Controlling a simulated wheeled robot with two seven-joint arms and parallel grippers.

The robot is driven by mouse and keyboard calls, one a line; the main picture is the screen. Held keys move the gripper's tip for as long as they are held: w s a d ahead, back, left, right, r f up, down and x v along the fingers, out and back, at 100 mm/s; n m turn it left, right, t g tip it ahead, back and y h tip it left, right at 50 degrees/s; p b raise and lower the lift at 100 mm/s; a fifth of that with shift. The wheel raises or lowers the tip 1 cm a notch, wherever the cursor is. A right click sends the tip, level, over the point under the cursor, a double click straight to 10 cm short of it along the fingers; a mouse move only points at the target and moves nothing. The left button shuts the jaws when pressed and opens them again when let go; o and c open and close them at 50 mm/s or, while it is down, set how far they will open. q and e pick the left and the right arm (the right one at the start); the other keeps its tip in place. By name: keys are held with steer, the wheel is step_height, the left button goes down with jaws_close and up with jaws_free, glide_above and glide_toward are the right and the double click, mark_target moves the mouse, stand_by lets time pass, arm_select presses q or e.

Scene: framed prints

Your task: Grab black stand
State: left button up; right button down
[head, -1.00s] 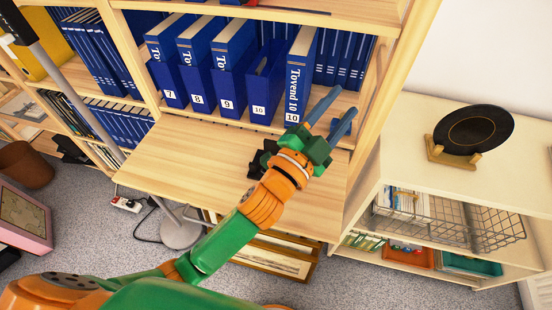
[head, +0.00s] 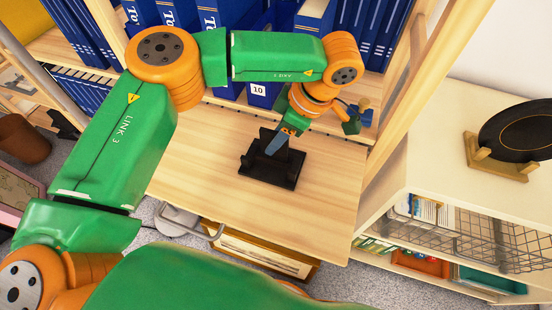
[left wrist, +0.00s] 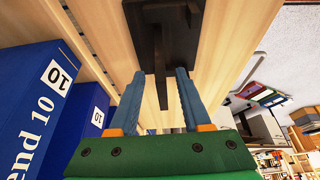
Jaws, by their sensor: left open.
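The black stand (head: 268,172) sits on the wooden desk shelf in the head view, with a flat base and an upright part. My left gripper (head: 278,142) reaches down over it from above and behind, partly hiding it. In the left wrist view the stand (left wrist: 165,22) is at the top, and its narrow bar points down between the two blue fingers of the left gripper (left wrist: 158,73). The fingers are open, one on each side of the bar, with visible gaps. My right gripper is not in view.
Blue binders (head: 258,92) stand just behind the desk shelf (head: 200,165), close beside the left gripper. A wooden side panel bounds the right. A white cabinet (head: 430,165) holds a black plate (head: 518,130) on a wooden holder. The shelf's front is clear.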

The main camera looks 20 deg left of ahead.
mark_target(262, 155)
arm_select(q)
steer(key=x, duration=0.4)
steer(key=shift+s+a+f+p, duration=0.1)
steer(key=shift+a+f+p, duration=0.1)
steer(key=shift+p, duration=0.1)
jaws_close()
stand_by(1.0)
